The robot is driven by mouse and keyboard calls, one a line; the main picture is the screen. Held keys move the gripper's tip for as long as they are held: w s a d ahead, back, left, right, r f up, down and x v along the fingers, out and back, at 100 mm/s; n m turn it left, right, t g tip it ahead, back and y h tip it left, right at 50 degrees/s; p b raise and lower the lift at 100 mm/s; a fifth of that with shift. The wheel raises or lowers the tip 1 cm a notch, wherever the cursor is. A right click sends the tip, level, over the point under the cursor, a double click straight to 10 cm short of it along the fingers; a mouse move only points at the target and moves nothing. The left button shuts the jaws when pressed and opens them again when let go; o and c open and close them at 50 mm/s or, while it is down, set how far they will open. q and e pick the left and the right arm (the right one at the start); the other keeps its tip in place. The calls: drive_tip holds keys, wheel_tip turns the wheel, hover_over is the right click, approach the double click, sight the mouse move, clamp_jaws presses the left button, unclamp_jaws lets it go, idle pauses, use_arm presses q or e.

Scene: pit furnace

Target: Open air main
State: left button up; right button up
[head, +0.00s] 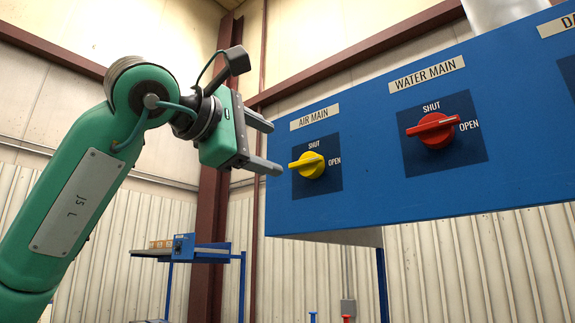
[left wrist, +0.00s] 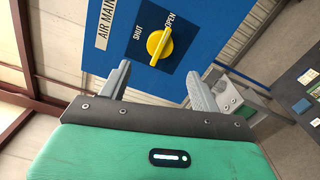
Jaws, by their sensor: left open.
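The AIR MAIN knob (head: 307,165) is yellow, on a dark square plate with SHUT above and OPEN at its right. Its handle lies about level, with one end towards OPEN. In the left wrist view the yellow knob (left wrist: 158,45) also lines up with the OPEN label; SHUT is off to its side. My left gripper (head: 268,145) is open and empty, just left of the knob in the head view and apart from it. In the left wrist view its two fingers (left wrist: 158,76) stand either side of the knob's line, short of it. My right gripper is not in view.
The blue panel (head: 380,185) also carries a red WATER MAIN knob (head: 433,130), its handle towards OPEN, and a partly cut-off plate at the right edge. A blue-framed bench (head: 205,252) stands behind, lower left. The space before the panel looks clear.

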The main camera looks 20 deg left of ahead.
use_arm(q)
drive_tip(key=v, duration=0.4)
drive_tip(key=shift+s+b, duration=0.1)
drive_tip(key=shift+b, duration=0.2)
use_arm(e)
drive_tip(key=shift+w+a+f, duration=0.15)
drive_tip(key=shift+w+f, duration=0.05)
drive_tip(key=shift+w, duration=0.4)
